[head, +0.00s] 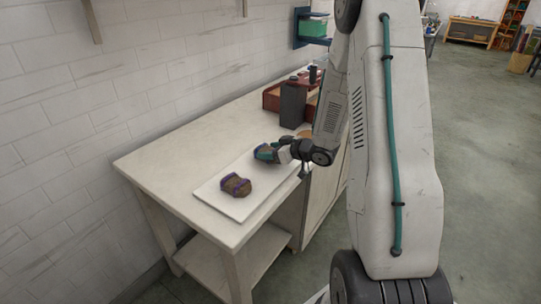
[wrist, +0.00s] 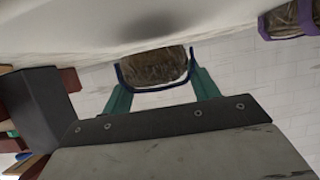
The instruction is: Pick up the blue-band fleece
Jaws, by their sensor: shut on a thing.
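The blue-band fleece (wrist: 155,67) is a brown, fuzzy bundle with a dark blue band. In the wrist view it sits between the teal fingers of my gripper (wrist: 157,80), which is shut on it. In the head view my gripper (head: 266,153) is at the far part of the white board (head: 225,203), and only part of the held fleece shows beside the fingers. I cannot tell whether the fleece touches the board.
A purple-band fleece (head: 236,185) lies on the near part of the board, and also shows in the wrist view (wrist: 290,19). A dark upright block (head: 292,105) and a reddish-brown box (head: 271,98) stand farther back on the pale table (head: 160,158). A brick wall runs along the left.

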